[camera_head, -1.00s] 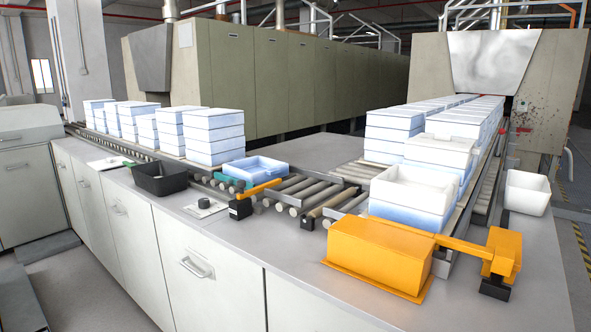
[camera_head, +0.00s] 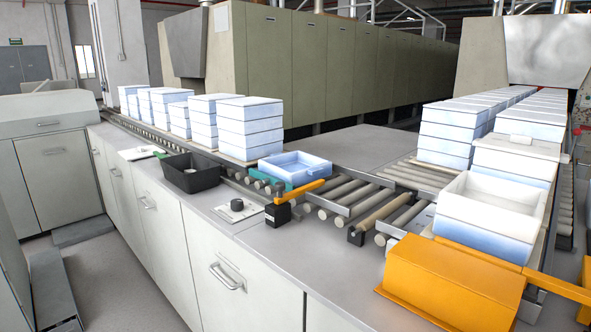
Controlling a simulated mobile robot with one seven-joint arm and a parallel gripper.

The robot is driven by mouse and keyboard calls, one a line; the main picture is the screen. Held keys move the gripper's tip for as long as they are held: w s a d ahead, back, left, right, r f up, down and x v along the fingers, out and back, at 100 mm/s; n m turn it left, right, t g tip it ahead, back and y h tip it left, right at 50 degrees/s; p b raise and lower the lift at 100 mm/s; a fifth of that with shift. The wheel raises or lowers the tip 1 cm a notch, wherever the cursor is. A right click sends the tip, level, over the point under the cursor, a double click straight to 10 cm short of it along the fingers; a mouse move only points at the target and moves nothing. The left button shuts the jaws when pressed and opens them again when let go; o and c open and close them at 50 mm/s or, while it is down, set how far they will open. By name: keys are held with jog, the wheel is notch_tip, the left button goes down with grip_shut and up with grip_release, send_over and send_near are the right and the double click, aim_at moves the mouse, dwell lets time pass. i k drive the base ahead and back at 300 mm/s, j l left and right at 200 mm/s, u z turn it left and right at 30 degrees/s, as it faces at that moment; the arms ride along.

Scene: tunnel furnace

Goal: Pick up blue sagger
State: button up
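The blue sagger (camera_head: 296,168) is a shallow, open, light-blue tray. It sits on the roller conveyor near the middle of the view, right of a stack of white-and-blue saggers (camera_head: 250,127). An orange arm piece (camera_head: 299,192) and a small teal piece lie along its front edge. It stands apart from the stacks and nothing is seen on top of it. My gripper is not in view.
A black bin (camera_head: 192,174) stands left of the blue sagger on the grey counter (camera_head: 262,240). An orange box (camera_head: 450,280) and an open white-blue sagger stack (camera_head: 490,216) stand at the right. Cabinets front the counter, with open floor (camera_head: 125,290) at the left.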

aim_at(298, 168)
jog(key=i+j, duration=0.2)
jog(key=j, duration=0.15)
jog(key=i+j, duration=0.2)
jog(key=j, duration=0.2)
jog(key=i+j+z, duration=0.1)
jog(key=i+j, duration=0.35)
jog(key=j, duration=0.3)
jog(key=i+j+z, duration=0.1)
jog(key=j, duration=0.3)
jog(key=i+j, duration=0.25)
jog(key=j, duration=0.15)
jog(key=i+j, duration=0.2)
jog(key=j, duration=0.2)
jog(key=i, duration=1)
jog(key=l+z, duration=0.05)
